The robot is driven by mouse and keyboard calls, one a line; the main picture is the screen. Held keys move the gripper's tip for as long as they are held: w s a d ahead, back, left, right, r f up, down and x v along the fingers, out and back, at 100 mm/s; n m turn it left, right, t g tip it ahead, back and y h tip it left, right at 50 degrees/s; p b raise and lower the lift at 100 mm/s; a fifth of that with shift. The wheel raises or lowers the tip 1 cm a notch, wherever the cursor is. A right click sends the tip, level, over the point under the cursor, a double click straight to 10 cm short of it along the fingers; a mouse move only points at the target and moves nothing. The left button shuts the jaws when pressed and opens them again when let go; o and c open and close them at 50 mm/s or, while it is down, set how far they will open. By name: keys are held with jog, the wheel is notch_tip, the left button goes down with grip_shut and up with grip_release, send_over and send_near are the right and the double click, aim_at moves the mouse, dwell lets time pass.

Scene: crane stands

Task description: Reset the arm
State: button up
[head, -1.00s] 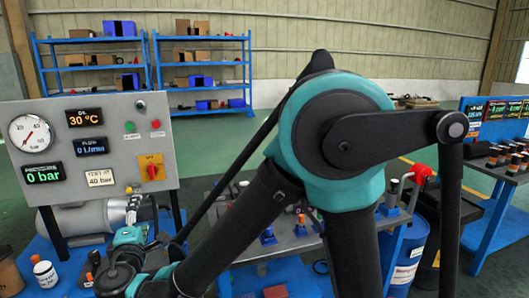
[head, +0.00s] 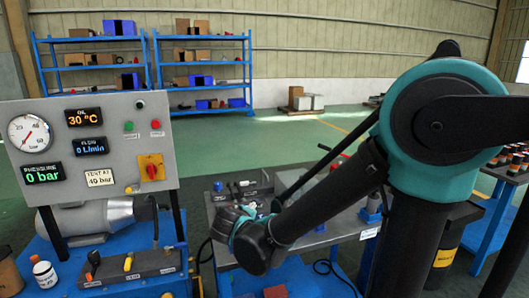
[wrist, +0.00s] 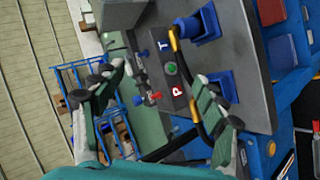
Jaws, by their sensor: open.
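My gripper (wrist: 158,74) is open and empty in the wrist view, with one finger at the left and one at the right. Between and beyond the fingers is a dark block marked T and P (wrist: 174,72), with a green button and a small red-tipped fitting beside it. I see no contact between the fingers and the block. In the head view, the end of my arm is over the near left side of the grey-topped bench (head: 335,232), and the fingers cannot be made out.
A gauge panel (head: 95,150) stands at the left, with a dark block (head: 130,268) with several small handles below it. Blue shelves (head: 200,75) stand far back. Blue clamps (wrist: 200,28) sit on the bench top.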

jog(key=s+d+f+m+g, duration=0.2)
jog(key=s+d+f+m, duration=0.15)
jog(key=d, duration=0.45)
jog(key=s+d+f+m+g, duration=0.2)
jog(key=d+f+m+g, duration=0.15)
jog(key=d, duration=0.55)
jog(key=s+d+f+m+g+y, duration=0.1)
jog(key=s+d+f+m, duration=0.3)
jog(key=s, duration=0.5)
jog(key=shift+d+f+m+g+y, duration=0.4)
jog(key=shift+d+m+y, duration=0.35)
jog(key=shift+d, duration=0.3)
